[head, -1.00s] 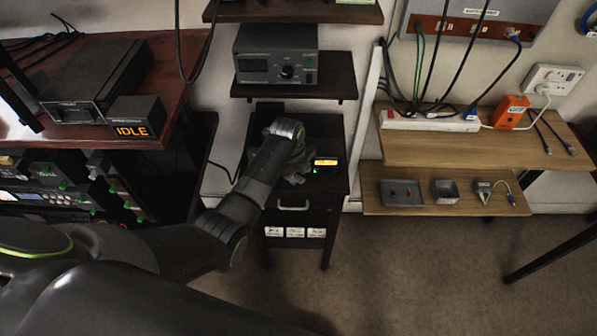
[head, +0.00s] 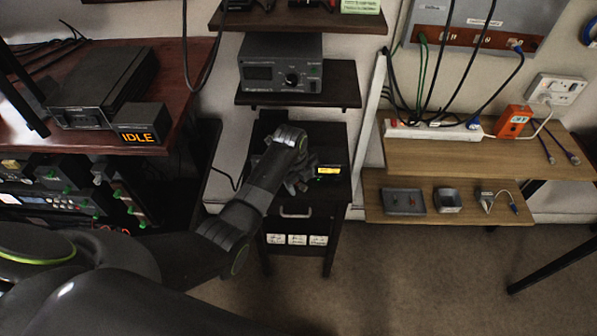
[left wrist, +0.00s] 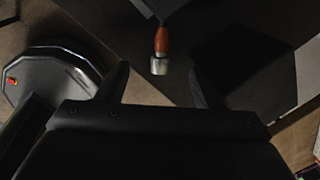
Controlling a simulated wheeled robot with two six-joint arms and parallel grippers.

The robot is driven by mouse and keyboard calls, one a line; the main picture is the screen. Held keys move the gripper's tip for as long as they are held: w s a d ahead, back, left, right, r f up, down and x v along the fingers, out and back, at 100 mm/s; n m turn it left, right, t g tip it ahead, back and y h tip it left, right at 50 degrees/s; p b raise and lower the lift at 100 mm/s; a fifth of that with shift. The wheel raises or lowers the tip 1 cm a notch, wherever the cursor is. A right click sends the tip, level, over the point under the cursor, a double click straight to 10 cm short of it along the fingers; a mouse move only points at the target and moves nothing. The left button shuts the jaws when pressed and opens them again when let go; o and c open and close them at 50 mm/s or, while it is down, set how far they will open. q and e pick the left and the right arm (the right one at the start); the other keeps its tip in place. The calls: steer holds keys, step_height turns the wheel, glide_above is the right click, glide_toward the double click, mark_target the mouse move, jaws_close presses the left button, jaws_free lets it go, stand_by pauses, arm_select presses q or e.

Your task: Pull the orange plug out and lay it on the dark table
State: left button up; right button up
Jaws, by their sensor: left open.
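An orange plug (left wrist: 161,40) with a pale grey end shows at the top middle of the left wrist view. My left gripper (left wrist: 158,78) is open, with one finger on each side of the plug's grey end and gaps on both sides. My right gripper is not in view.
A grey power supply (head: 280,70) stands on a shelf above the dark table. Wooden shelves (head: 455,150) at the right hold a power strip (head: 432,132), an orange box (head: 513,120) and small trays. A reddish desk (head: 180,100) is at the left. Bare tabletop shows behind my gripper.

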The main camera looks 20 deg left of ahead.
arm_select(q)
steer(key=shift+w+d+r, duration=0.1)
steer(key=shift+w+r, duration=0.25)
steer(key=shift+r, duration=0.3)
steer(key=s+a+r, duration=0.1)
steer(key=r, duration=0.7)
steer(key=s+r+p, duration=0.1)
steer(key=s+r, duration=0.1)
steer(key=r, duration=0.5)
steer(key=shift+s+a+r, duration=0.3)
steer(key=shift+a+r, duration=0.1)
